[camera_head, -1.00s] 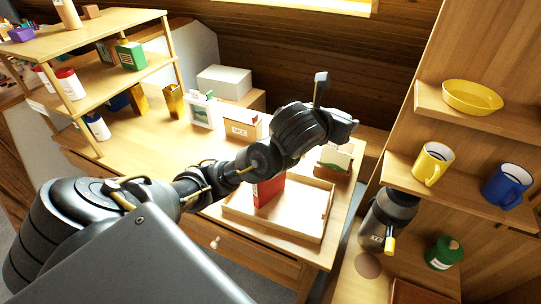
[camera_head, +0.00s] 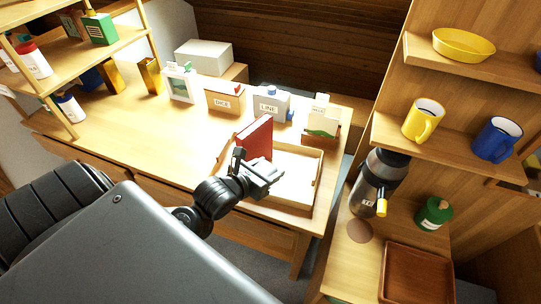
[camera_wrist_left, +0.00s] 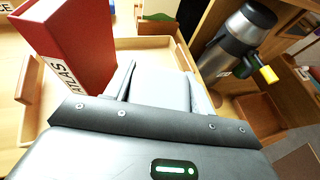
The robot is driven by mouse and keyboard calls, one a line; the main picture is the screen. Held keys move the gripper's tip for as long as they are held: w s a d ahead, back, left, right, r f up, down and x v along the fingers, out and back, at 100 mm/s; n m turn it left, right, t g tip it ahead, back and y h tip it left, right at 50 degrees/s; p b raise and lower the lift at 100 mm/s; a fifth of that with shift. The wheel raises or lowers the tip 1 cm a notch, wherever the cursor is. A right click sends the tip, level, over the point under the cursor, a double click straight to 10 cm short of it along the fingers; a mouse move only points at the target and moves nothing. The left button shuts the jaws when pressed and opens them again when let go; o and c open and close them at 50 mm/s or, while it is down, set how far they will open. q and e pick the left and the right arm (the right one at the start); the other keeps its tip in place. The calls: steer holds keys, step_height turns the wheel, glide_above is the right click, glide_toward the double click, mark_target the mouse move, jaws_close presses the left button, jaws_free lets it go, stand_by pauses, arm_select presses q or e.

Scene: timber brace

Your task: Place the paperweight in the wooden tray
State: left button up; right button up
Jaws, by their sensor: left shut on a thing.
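My left gripper (camera_head: 268,174) is low over the light wooden tray (camera_head: 254,209) on the table, close in front of the red book. In the left wrist view, my left gripper (camera_wrist_left: 160,82) is shut on a plain light grey block, which seems to be the paperweight (camera_wrist_left: 160,92). The block is hard to tell from the gripper in the head view. The tray also shows in the left wrist view (camera_wrist_left: 150,43). I cannot tell whether the block touches its floor. My right gripper is not in view.
A red book (camera_head: 254,138) marked ATLAS stands upright at the tray's left part. A steel flask (camera_head: 372,188) and a dark brown tray (camera_head: 417,275) are on the right. The tray's right part is clear.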

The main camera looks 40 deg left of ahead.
arm_select(q)
steer(key=a+x, duration=0.1)
steer(key=x, duration=0.9)
glide_above(292, 172)
step_height(292, 172, down, 5)
steer(key=shift+s+f+p, duration=0.15)
steer(key=shift+f+p, duration=0.05)
steer(key=shift+p, duration=0.25)
steer(key=f, duration=0.3)
steer(key=shift+w+f+p, duration=0.1)
steer(key=shift+w+p, duration=0.15)
steer(key=shift+p, duration=0.1)
steer(key=shift+f, duration=0.2)
steer(key=shift+f, duration=0.15)
steer(key=o, duration=1.2)
